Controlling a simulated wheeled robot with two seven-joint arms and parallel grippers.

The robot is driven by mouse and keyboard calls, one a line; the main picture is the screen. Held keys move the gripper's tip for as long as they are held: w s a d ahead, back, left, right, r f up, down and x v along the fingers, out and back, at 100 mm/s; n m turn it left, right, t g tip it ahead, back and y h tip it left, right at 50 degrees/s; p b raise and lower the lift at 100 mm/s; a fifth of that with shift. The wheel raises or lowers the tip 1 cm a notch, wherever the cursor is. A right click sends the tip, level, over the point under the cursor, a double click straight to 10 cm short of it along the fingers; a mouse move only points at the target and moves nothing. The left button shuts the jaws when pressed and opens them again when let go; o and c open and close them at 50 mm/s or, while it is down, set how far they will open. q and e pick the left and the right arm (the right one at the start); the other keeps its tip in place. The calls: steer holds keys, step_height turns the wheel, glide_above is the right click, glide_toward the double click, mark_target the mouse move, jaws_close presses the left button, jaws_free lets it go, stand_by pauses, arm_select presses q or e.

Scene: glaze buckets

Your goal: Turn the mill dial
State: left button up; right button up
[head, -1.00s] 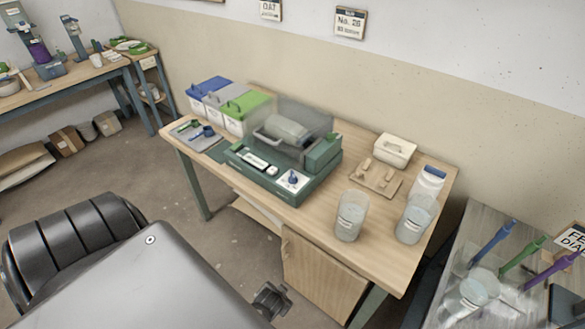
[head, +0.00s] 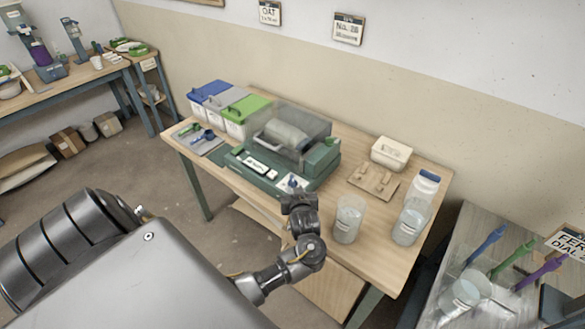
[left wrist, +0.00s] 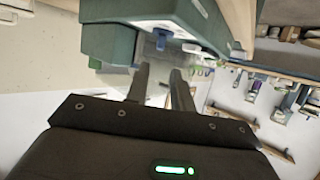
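The mill (head: 270,185) has a green base and a clear cover over a pale drum, and stands on the wooden table. Its dial (head: 291,183), a white plate with a blue knob, is on the front right of the base and partly hidden behind my left gripper (head: 297,203). The left wrist view shows the blue dial knob (left wrist: 160,40) beyond the fingertips of my left gripper (left wrist: 158,70). The two fingers are parted with nothing between them, and a gap shows between them and the knob. My right gripper is not in view.
A clear beaker (head: 348,220) stands close to the right of my left gripper. Another clear beaker (head: 411,222), a white jar (head: 424,186), a wooden board (head: 374,181) and a cream box (head: 390,153) stand further right. Lidded bins (head: 240,117) stand at the back left.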

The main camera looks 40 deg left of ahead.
mark_target(292, 179)
arm_select(q)
steer(key=x, duration=1)
steer(key=shift+w+a+f, duration=0.1)
steer(key=shift+a+f, duration=0.05)
